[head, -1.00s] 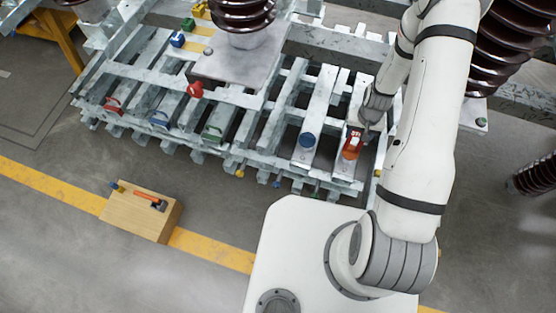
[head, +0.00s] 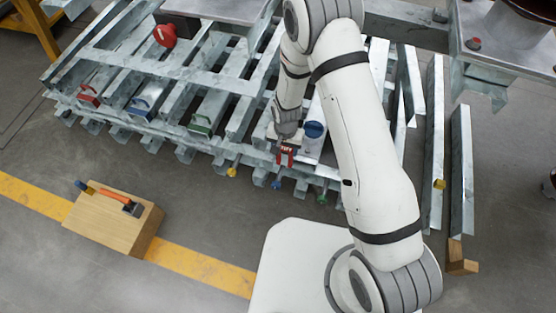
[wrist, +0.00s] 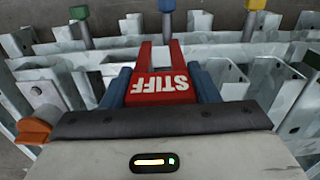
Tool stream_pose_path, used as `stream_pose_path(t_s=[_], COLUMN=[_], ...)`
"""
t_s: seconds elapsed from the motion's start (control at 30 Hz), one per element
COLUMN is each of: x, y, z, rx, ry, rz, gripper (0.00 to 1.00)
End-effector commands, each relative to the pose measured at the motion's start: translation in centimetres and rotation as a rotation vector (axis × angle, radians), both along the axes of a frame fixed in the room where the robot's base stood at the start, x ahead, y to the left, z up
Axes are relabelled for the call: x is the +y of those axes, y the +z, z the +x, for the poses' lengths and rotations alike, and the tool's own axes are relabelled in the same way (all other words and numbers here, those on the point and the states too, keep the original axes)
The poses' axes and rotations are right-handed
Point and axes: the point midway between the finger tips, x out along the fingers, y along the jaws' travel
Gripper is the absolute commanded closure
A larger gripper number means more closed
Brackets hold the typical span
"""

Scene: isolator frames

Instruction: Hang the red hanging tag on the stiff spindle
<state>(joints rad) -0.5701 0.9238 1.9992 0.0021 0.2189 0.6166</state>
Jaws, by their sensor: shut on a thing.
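My gripper (head: 287,136) is shut on the red hanging tag (head: 286,155), a fork-shaped piece with two prongs. The wrist view shows the red tag (wrist: 160,88) between the blue fingers, with the word STIFF upside down on it and its prongs pointing away from the gripper. The tag is over the front of the grey metal frame, left of a round blue knob (head: 314,130). Small coloured ends stick out at the frame's front edge: yellow (head: 232,172), blue (head: 277,185) and green (head: 321,198). I cannot tell which part is the stiff spindle.
Red (head: 89,96), blue (head: 147,98) and green (head: 203,122) handles sit on the frame to the left. A red knob (head: 165,35) is behind them. A wooden block (head: 112,220) with a tool on it stands on the floor. An orange part (wrist: 33,130) is near the gripper.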

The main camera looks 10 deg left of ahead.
Motion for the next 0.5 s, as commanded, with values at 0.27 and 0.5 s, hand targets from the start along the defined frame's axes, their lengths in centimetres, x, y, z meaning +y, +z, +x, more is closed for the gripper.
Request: stream_pose_path(t_s=[0.27,0.5], x=[1.8,1.8], y=[-1.7,-1.6], z=[-0.8,-0.8], rx=[0.0,0.0], ry=[-0.003,-0.003], rz=[0.0,0.0], gripper=[0.7,0.7])
